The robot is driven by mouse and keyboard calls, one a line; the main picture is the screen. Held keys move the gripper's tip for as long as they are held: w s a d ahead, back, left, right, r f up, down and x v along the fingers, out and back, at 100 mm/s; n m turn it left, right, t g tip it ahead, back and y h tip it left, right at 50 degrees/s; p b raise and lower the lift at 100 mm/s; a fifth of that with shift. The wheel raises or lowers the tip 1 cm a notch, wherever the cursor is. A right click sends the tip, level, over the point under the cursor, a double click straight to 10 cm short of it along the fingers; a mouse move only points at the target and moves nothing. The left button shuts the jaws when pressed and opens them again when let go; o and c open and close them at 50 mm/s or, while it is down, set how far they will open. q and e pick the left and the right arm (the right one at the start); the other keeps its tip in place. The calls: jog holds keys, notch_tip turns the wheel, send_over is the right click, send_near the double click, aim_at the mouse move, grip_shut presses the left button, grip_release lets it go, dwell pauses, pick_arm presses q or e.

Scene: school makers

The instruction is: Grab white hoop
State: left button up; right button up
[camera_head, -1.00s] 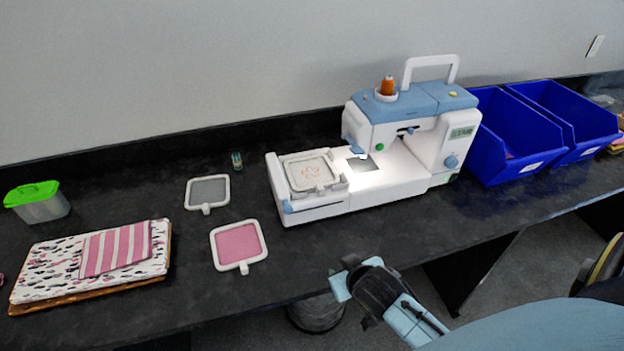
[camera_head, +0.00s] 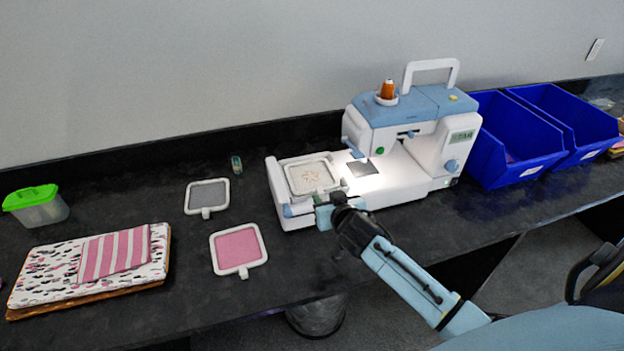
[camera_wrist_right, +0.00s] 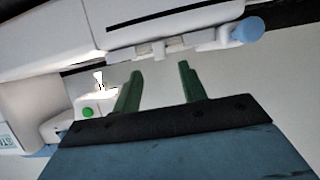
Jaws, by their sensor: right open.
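The white hoop (camera_head: 312,176), holding cream fabric with a faint stitched motif, lies on the left bed of the white and blue sewing machine (camera_head: 415,118). Two other white-framed hoops lie on the table: one with grey fabric (camera_head: 207,196) and one with pink fabric (camera_head: 238,249). My right gripper (camera_head: 322,207) is at the machine's front edge, just in front of the hoop. In the right wrist view, its two green fingers (camera_wrist_right: 158,84) are apart and empty, with the machine's white side and a small white tab beyond them. My left gripper is not in view.
Blue bins (camera_head: 515,137) stand right of the machine. A green-lidded box (camera_head: 38,205) and folded patterned fabric (camera_head: 90,268) lie at the left. A small bobbin tube (camera_head: 236,165) stands behind the hoops. The table front between the pink hoop and my arm is clear.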

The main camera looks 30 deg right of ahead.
aim_at(322, 193)
jog(key=shift+f+b+x, duration=0.25)
jog(key=shift+b+x, duration=0.05)
jog(key=shift+x, duration=2.2)
jog(key=shift+s+a, duration=0.1)
jog(key=shift+c, duration=0.4)
grip_shut()
